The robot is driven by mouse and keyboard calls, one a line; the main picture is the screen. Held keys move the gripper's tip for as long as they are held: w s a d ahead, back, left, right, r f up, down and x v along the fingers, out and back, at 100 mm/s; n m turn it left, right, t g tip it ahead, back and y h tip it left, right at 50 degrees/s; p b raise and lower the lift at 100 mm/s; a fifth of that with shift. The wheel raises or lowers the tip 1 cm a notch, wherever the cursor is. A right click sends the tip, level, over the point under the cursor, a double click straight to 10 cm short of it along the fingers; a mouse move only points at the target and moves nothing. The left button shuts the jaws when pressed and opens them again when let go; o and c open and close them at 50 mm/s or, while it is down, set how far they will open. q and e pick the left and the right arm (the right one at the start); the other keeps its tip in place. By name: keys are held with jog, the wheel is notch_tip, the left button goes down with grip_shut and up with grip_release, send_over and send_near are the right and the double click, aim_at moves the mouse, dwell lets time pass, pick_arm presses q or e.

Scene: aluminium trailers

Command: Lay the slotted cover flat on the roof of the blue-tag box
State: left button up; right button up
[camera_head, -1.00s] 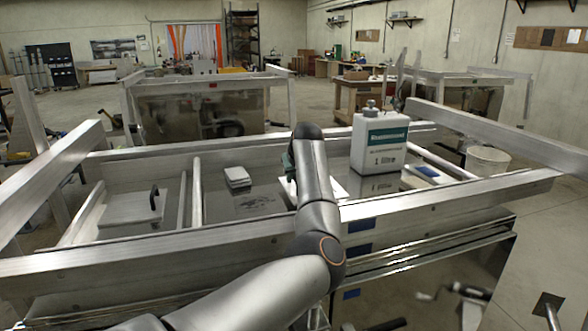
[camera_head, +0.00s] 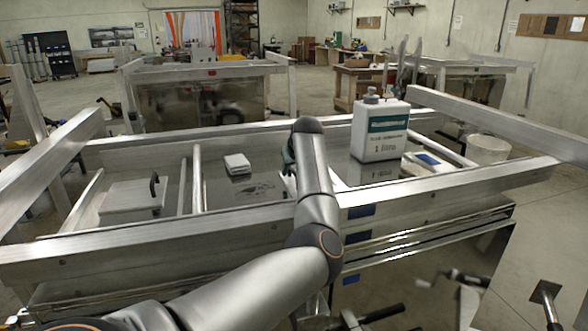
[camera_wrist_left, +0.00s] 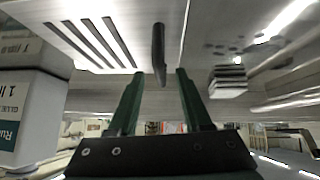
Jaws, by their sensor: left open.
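The slotted cover (camera_wrist_left: 88,38) is a pale metal plate with several dark slots and an upright black handle (camera_wrist_left: 158,55), seen in the left wrist view. In the head view my arm hides most of it; a pale strip (camera_head: 338,183) shows beside the arm. My left gripper (camera_wrist_left: 158,95) has green fingers, spread apart and empty. The handle stands in line with the gap, near the fingertips; I cannot tell whether it is between them. In the head view the gripper (camera_head: 289,158) is partly hidden behind my wrist. The near aluminium box carries blue tags (camera_head: 361,211) on its front.
A white bottle (camera_head: 381,130) stands on the roof, right of my arm. A small white stack (camera_head: 237,164) lies left of it. A plain plate with a black handle (camera_head: 130,198) lies farther left. Raised metal rails (camera_head: 150,254) frame the roof. A red-tagged box (camera_head: 205,100) stands behind.

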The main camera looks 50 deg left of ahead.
pick_arm(q)
jog(key=b+v, duration=0.1)
jog(key=v, duration=1.1)
jog(key=shift+s+d+r, duration=0.15)
jog(key=shift+r, duration=0.05)
dwell(0.3)
